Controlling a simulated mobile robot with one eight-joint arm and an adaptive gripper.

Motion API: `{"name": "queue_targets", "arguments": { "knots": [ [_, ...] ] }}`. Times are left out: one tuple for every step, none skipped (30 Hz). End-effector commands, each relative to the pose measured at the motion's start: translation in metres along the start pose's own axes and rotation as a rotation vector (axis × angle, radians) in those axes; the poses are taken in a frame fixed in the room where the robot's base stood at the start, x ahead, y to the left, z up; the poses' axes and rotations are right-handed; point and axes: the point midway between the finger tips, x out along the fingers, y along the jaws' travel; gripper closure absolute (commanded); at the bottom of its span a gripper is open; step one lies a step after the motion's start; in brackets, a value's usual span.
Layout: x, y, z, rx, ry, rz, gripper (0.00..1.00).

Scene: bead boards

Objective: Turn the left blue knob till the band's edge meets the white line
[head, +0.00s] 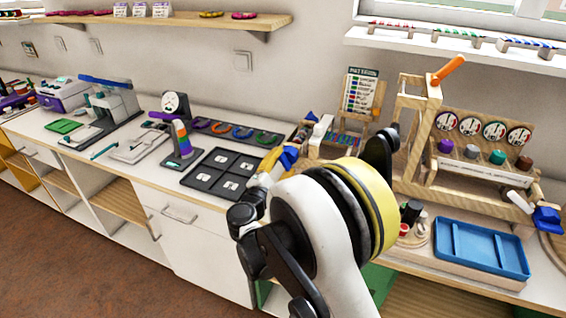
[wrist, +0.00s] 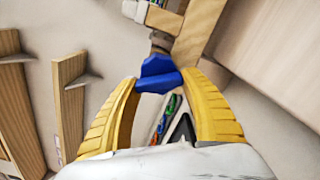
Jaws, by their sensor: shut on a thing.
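The left blue knob (wrist: 158,74) sits between the two yellow fingers of my gripper (wrist: 163,80) in the wrist view. The fingers are shut on it, one on each side. In the head view the left blue knob (head: 289,157) shows at the yellow fingertips of my gripper (head: 279,158), left of my wrist. Just beyond the knob in the wrist view is a grey collar on a wooden post, with a white and blue part (wrist: 160,17) past it. I cannot make out the band's edge or the white line. The right blue knob (head: 546,218) stands free at the far right.
A wooden frame with an orange handle (head: 448,70) and a rack of coloured pegs (head: 484,153) stand right of my arm. A blue tray (head: 482,247) lies before them. A black compartment tray (head: 223,173) is on the counter to the left. A shelf (head: 455,48) runs above.

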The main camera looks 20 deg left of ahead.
Motion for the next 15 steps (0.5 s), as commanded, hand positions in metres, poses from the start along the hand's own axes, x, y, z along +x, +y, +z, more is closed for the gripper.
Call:
{"name": "queue_targets", "arguments": {
  "knots": [
    [0.0003,0.0001,0.0004,0.0,-0.001,0.0,0.78],
    [0.0003,0.0001,0.0004,0.0,-0.001,0.0,0.45],
    [0.0003,0.0001,0.0004,0.0,-0.001,0.0,0.32],
    [0.0003,0.0001,0.0004,0.0,-0.001,0.0,0.24],
    [0.0003,0.0001,0.0003,0.0,-0.001,0.0,0.24],
    [0.0002,0.0001,0.0003,0.0,-0.001,0.0,0.24],
    [0.0002,0.0001,0.0003,0.0,-0.001,0.0,0.24],
    [0.0002,0.0001,0.0003,0.0,0.0,0.0,0.24],
    [0.0002,0.0001,0.0002,0.0,0.0,0.0,0.24],
    [0.0001,0.0001,0.0002,0.0,0.0,0.0,0.24],
    [0.0001,0.0001,0.0002,0.0,0.0,0.0,0.24],
    [0.0,0.0001,0.0001,0.0,0.0,0.0,0.24],
    [-0.0005,0.0001,0.0001,0.001,0.0,0.0,0.24],
    [-0.0016,0.0002,0.0,0.001,0.0,0.0,0.24],
    [-0.004,0.0003,-0.0002,0.001,0.0,0.0,0.24]
  ]
}}
